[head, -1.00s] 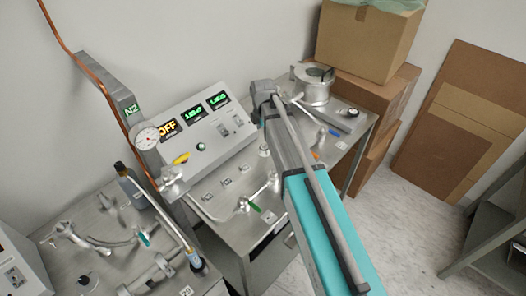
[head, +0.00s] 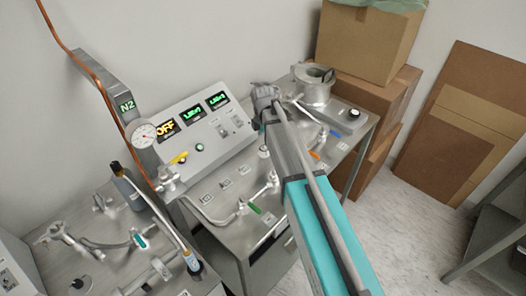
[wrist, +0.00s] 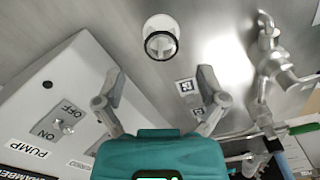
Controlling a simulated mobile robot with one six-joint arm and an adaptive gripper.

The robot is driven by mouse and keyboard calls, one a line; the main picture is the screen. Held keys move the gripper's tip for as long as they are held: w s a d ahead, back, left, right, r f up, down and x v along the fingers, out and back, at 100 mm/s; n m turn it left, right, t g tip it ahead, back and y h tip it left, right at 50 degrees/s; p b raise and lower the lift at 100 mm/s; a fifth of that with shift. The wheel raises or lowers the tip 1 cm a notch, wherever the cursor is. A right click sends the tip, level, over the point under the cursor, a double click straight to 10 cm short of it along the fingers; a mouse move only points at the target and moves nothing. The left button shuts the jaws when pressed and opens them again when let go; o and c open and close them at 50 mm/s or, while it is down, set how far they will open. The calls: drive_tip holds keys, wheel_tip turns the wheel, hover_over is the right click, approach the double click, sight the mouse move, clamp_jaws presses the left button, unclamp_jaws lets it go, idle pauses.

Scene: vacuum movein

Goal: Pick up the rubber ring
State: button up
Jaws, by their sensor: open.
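A dark ring (wrist: 161,45), likely the rubber ring, sits at the end of a short white cylindrical fitting (wrist: 160,24) at the top middle of the wrist view. My gripper (wrist: 159,77) is open, with its two grey fingers spread wide. The ring lies beyond the fingertips in the picture, roughly centred between them, and nothing is between the fingers. In the head view my arm reaches across the steel bench, and its grey wrist end is in front of the control box. I cannot make out the ring or the fingers there.
The control box (head: 207,135) with lit displays stands close beside my gripper; its switch panel (wrist: 60,115) is left in the wrist view. Metal piping with a green-handled valve (wrist: 303,128) is on the right. A metal chamber (head: 314,85) and cardboard boxes (head: 365,40) stand behind.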

drive_tip(key=shift+d+f+b, duration=0.1)
drive_tip(key=shift+f+b, duration=1.15)
drive_tip(key=shift+f, duration=0.3)
drive_tip(key=shift+f, duration=0.25)
drive_tip(key=c, duration=0.8)
